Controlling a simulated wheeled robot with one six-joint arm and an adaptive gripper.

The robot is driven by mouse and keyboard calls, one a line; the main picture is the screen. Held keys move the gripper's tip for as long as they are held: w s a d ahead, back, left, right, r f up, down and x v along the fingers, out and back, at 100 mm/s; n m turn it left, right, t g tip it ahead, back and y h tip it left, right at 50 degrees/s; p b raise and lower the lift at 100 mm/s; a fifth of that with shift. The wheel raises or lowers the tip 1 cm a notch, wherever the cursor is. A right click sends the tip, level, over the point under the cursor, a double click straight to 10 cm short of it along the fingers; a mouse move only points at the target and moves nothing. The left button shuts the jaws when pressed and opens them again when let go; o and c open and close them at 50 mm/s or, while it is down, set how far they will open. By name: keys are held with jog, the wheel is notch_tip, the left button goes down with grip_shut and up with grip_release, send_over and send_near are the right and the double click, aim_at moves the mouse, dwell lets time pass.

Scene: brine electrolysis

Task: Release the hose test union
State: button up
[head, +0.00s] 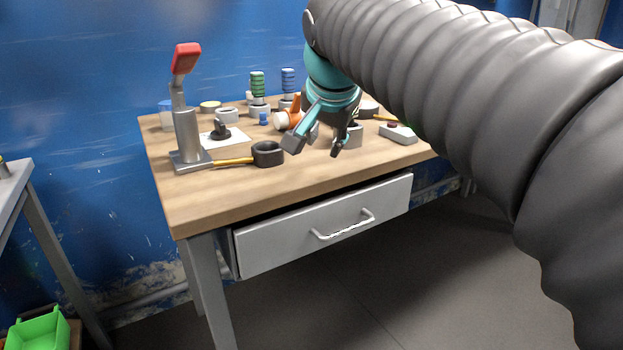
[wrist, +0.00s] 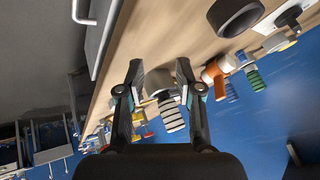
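My gripper (head: 315,146) is open above the workbench, its two fingers spread and pointing down. In the wrist view, my gripper (wrist: 161,78) has a grey fitting (wrist: 158,83) with a black-and-white ribbed end (wrist: 173,118) between and beyond its fingers, with no clear contact. This may be the hose test union, but I cannot tell for sure. In the head view, a grey block (head: 354,136) shows partly behind the right finger. Green (head: 258,84) and blue (head: 288,79) ribbed pieces stand at the back of the bench.
A lever with a red handle (head: 185,58) stands at the bench's left. A dark ring on a yellow handle (head: 267,154) and an orange-and-white fitting (head: 285,120) lie near the gripper. The bench's front strip (head: 220,196) is clear. The drawer (head: 290,232) is below.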

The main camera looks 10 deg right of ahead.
jog(key=s+f+n, duration=0.1)
jog(key=s+f, duration=0.2)
jog(key=s+f+n, duration=0.2)
jog(key=s+f, duration=0.1)
jog(key=shift+d+p, duration=0.15)
jog(key=shift+p, duration=0.15)
